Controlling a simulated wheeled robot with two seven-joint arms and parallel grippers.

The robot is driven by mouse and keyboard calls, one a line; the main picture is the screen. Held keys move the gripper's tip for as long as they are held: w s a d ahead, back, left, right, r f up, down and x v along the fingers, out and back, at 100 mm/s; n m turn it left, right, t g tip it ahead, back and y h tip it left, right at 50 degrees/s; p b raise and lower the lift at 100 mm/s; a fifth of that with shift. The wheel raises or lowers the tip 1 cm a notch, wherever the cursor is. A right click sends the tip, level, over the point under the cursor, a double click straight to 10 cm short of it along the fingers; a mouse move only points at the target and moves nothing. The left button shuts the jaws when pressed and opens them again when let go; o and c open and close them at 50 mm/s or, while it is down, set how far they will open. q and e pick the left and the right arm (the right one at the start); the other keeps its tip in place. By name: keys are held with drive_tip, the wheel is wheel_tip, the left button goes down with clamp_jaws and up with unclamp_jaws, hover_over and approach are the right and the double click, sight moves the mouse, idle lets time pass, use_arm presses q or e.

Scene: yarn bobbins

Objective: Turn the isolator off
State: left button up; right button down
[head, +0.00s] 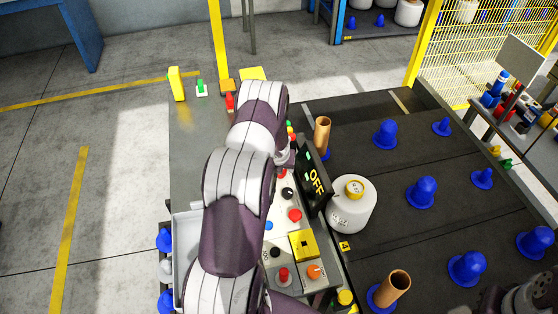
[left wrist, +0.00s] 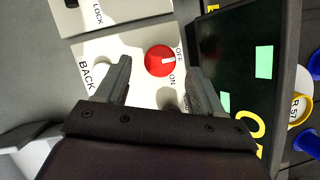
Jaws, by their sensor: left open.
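My left gripper (left wrist: 157,70) is open, with one finger on each side of this knob; contact cannot be told.
A dark display (head: 313,180) reading OFF stands close right of the gripper. A white bobbin (head: 352,205), brown tubes (head: 322,134) and several blue cones (head: 422,192) stand on the dark table. A yellow box (head: 302,245) and more knobs lie nearer on the panel.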

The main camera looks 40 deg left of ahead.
use_arm(q)
drive_tip(key=p+v, duration=0.1)
drive_tip(key=v, duration=0.8)
drive_tip(key=shift+r, duration=0.3)
drive_tip(key=shift+s, duration=0.15)
